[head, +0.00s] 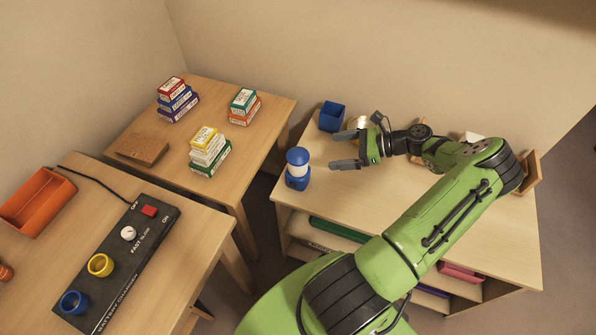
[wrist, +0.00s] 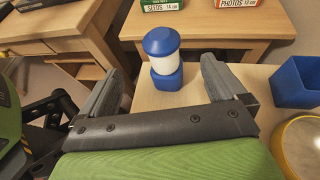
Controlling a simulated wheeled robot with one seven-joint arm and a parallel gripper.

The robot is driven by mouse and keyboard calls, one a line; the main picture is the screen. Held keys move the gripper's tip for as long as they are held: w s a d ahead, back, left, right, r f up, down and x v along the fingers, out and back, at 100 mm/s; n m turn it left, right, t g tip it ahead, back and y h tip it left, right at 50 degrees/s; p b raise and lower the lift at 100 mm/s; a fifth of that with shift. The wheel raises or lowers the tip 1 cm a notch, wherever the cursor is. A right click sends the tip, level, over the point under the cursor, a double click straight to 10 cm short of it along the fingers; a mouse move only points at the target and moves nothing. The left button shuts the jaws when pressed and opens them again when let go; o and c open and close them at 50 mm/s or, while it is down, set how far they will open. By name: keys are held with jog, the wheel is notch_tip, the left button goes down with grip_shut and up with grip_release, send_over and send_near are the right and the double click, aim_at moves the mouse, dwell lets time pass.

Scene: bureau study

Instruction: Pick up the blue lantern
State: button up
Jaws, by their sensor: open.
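The blue lantern (head: 298,169) stands upright near the left end of the wooden shelf unit's top, with a blue cap, a white middle and a blue base. My gripper (head: 332,151) is open and empty, just right of the lantern in the head view, its fingers pointing left toward it. In the wrist view the lantern (wrist: 163,58) stands beyond the fingertips, roughly midway between the two grey fingers (wrist: 160,85). No contact with the lantern shows.
A blue square cup (head: 332,116) stands behind my gripper; a round yellow-rimmed thing (wrist: 303,145) is near it. Stacked boxes (head: 210,150) stand on the table to the left. A battery charger (head: 120,262) and an orange tray (head: 38,200) lie on the nearer table.

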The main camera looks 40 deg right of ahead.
aim_at(292, 156)
jog(key=b+x, duration=0.4)
jog(key=x, duration=1.1)
jog(key=shift+f+b, duration=0.15)
jog(key=shift+b, duration=0.25)
jog(key=shift+d, duration=0.1)
jog(key=shift+c, duration=0.3)
